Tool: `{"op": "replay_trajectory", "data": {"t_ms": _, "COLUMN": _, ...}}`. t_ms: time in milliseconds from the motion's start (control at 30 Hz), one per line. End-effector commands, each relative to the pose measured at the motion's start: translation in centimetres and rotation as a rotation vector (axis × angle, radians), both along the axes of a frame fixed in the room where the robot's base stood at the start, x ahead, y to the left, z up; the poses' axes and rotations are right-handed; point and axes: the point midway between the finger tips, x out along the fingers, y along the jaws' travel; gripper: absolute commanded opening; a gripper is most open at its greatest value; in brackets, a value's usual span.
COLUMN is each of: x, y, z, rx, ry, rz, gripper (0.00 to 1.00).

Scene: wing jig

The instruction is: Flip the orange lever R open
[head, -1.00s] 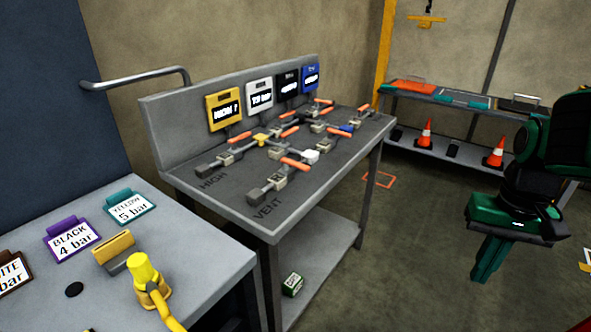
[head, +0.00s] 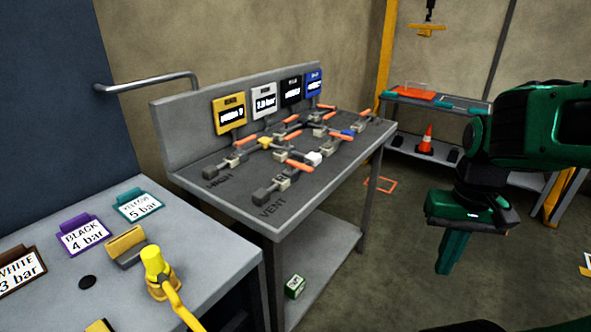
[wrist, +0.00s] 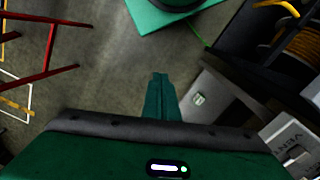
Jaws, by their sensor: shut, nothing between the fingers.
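Several small orange levers sit on valves across the grey bench top. The nearest orange lever (head: 299,166) is by the VENT marking, and another orange lever (head: 244,139) is by the HIGH marking. The letters beside the levers are too small to tell which one is R. My gripper (head: 450,268) is shut and empty, pointing down over the floor to the right of the bench, well apart from the levers. In the wrist view my closed green fingers (wrist: 160,78) are over the floor, with no lever recognizable.
The valve bench (head: 235,203) has a back panel with yellow, white, black and blue displays. A side table (head: 125,292) at front left carries pressure cards and a yellow fitting (head: 157,268). A green box (head: 295,286) sits on the lower shelf. Open floor lies right of the bench.

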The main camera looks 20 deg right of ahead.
Motion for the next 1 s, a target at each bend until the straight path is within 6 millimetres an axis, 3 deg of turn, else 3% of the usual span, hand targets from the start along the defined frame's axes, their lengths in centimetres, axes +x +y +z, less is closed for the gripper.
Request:
{"op": "replay_trajectory", "data": {"t_ms": 67, "x": 0.1, "y": -0.1, "z": 0.6, "rx": -0.016, "ry": -0.024, "rz": 0.021, "gripper": 0.0}}
{"op": "replay_trajectory", "data": {"t_ms": 167, "x": 2.9, "y": -0.1, "z": 1.3, "rx": -0.062, "ry": -0.05, "rz": 0.103, "gripper": 0.0}}
{"op": "replay_trajectory", "data": {"t_ms": 333, "x": 11.5, "y": 1.7, "z": 3.5, "rx": -0.194, "ry": -0.145, "rz": 0.355, "gripper": 0.0}}
{"op": "replay_trajectory", "data": {"t_ms": 467, "x": 18.7, "y": 5.9, "z": 5.6, "rx": -0.3, "ry": -0.245, "rz": 0.581, "gripper": 0.0}}
{"op": "replay_trajectory", "data": {"t_ms": 600, "x": 24.7, "y": 12.1, "z": 7.7, "rx": -0.389, "ry": -0.352, "rz": 0.792, "gripper": 0.0}}
{"op": "replay_trajectory", "data": {"t_ms": 800, "x": 29.0, "y": 19.3, "z": 9.7, "rx": -0.463, "ry": -0.46, "rz": 0.98, "gripper": 0.0}}
{"op": "replay_trajectory", "data": {"t_ms": 1000, "x": 29.9, "y": 21.5, "z": 10.4, "rx": -0.483, "ry": -0.494, "rz": 1.032, "gripper": 0.0}}
